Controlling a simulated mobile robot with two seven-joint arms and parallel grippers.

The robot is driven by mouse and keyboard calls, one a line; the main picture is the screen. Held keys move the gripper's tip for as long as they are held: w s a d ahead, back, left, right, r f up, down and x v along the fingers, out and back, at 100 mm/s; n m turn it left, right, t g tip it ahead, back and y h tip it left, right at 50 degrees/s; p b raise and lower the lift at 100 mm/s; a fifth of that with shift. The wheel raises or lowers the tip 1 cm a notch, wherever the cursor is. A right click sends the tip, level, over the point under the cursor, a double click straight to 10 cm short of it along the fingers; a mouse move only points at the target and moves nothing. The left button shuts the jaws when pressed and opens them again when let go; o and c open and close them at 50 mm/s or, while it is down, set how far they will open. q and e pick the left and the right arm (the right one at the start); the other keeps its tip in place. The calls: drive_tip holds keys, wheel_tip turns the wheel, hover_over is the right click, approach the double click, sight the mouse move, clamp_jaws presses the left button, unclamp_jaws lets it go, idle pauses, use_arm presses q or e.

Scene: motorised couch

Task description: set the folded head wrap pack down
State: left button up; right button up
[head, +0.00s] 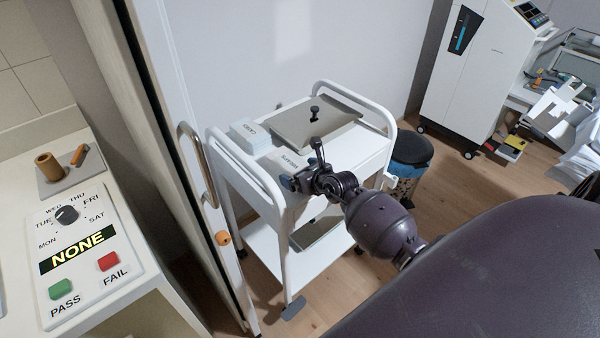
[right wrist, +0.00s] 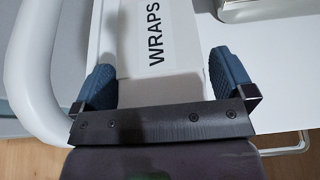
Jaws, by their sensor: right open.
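A pale, flat piece lettered WRAPS (head: 288,161) lies at the near left of the white trolley's top (head: 352,160). In the right wrist view the WRAPS piece (right wrist: 157,48) lies ahead of and between my fingers. I cannot tell whether it is the folded pack itself or a label under it. My right gripper (head: 305,178) is at the trolley's near edge, beside this lettering. Its two blue fingers (right wrist: 163,82) are spread, with no grip on anything visible. My left gripper is not in view.
A pale stack (head: 250,136) and a grey metal tray lid with a black knob (head: 300,122) occupy the trolley top. White rails (head: 247,165) bound its ends. A door handle (head: 196,160) stands left, a bin (head: 411,150) right. A counter panel (head: 85,250) reads NONE.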

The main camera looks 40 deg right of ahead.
drive_tip(key=s+a+r+m+t+y+p, duration=0.1)
drive_tip(key=s+a+r+m, duration=0.2)
drive_tip(key=s, duration=0.4)
drive_tip(key=s+a+r+m+t+y+p, duration=0.1)
drive_tip(key=s+a+r+m+t, duration=0.1)
drive_tip(key=s+m, duration=0.45)
drive_tip(key=s+a+f+m+g+h, duration=0.1)
drive_tip(key=s+a+f+m, duration=0.1)
drive_tip(key=s+m, duration=0.3)
drive_tip(key=s+a+f+m+g+h, duration=0.1)
drive_tip(key=s+f+m, duration=0.4)
drive_tip(key=m, duration=0.7)
drive_tip(key=s+a+f+m+g+h, duration=0.1)
drive_tip(key=s+a+f+m+g, duration=0.2)
drive_tip(key=s+m, duration=0.3)
drive_tip(key=m, duration=0.3)
drive_tip(key=shift+a+f, duration=0.25)
drive_tip(key=shift+f, duration=0.05)
